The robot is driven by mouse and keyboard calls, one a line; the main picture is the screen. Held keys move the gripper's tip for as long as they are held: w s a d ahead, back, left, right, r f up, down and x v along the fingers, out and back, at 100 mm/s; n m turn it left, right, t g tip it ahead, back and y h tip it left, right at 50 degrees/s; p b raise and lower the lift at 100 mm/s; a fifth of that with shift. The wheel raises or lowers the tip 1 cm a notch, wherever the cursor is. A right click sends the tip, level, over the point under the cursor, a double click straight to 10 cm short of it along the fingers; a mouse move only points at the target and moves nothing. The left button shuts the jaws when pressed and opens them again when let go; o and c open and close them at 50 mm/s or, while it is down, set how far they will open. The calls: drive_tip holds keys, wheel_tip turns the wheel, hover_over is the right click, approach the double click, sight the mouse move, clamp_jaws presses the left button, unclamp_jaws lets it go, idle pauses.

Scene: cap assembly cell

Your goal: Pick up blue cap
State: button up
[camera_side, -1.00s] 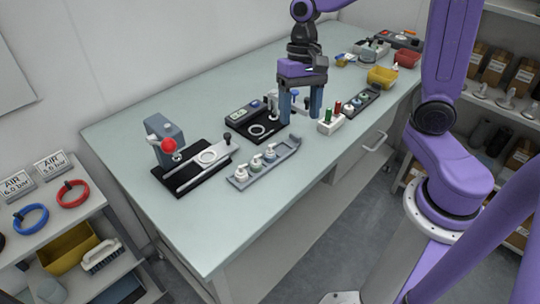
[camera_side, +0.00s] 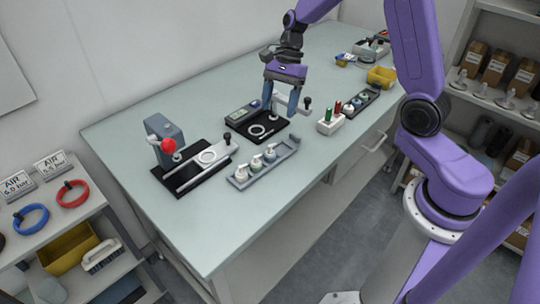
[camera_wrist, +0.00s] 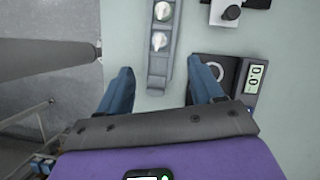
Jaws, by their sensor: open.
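My gripper (camera_side: 281,108) is open and empty above the bench, by the black fixture with the ring (camera_side: 259,128). I cannot pick out a blue cap with certainty; the colours are too small to tell.
A fixture with a red knob (camera_side: 168,145) stands left. A white block with green and red pegs (camera_side: 330,121) and a dark tray of round parts (camera_side: 362,99) lie right. A black-knobbed post (camera_side: 308,102) stands close to my gripper. The front left bench is clear.

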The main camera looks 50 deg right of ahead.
sight(270, 145)
drive_tip(key=x, duration=0.7)
drive_tip(key=shift+x, duration=2.6)
drive_tip(key=shift+s+a, duration=0.1)
drive_tip(key=shift+c, duration=0.3)
drive_tip(key=c, duration=0.8)
drive_tip(key=shift+r, duration=0.1)
